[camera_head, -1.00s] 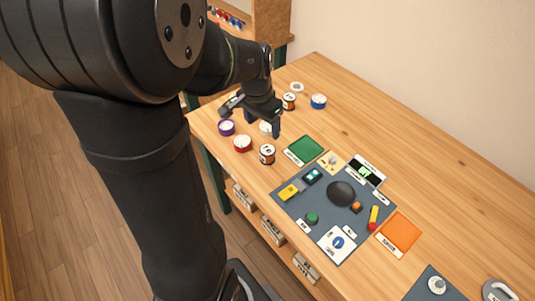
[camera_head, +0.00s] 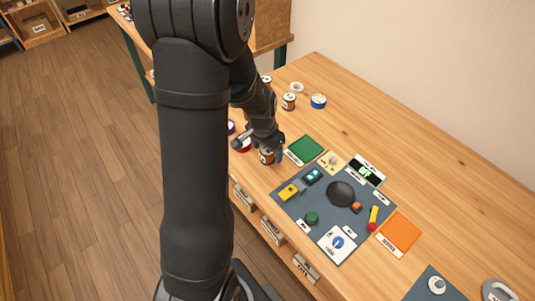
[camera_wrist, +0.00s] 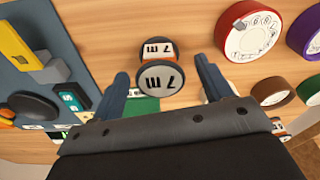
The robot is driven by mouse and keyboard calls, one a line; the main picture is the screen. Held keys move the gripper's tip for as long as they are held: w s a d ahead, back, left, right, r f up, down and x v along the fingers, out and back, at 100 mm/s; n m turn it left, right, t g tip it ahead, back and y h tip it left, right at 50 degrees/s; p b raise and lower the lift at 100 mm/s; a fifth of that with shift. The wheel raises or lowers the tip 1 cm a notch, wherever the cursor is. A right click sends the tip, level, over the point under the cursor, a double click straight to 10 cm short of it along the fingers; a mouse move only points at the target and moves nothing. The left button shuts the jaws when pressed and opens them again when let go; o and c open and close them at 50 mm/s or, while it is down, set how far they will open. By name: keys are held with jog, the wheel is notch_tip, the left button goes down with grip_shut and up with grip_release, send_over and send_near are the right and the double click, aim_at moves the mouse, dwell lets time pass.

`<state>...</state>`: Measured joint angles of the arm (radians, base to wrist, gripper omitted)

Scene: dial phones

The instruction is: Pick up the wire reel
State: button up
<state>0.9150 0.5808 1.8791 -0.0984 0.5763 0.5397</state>
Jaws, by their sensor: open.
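A wire reel (camera_head: 266,157) with orange on its side stands near the table's left edge, partly hidden by my gripper in the head view. In the wrist view the wire reel (camera_wrist: 163,77) has a pale face marked "7 m" with a dark rim, and lies between my two fingers. My gripper (camera_head: 276,153) is open above or around the reel; the wrist view shows the gripper (camera_wrist: 161,72) with gaps at both sides of the reel. I cannot tell the exact height of the fingertips.
Another reel (camera_head: 289,101) and a blue roll (camera_head: 318,101) are farther back. A green mat (camera_head: 306,150) and a grey mat with several parts (camera_head: 325,220) lie to the right.

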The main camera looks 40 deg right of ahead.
jog(key=shift+d+f, duration=0.1)
jog(key=shift+f, duration=0.7)
jog(key=c, duration=1.1)
jog(key=shift+r, duration=0.1)
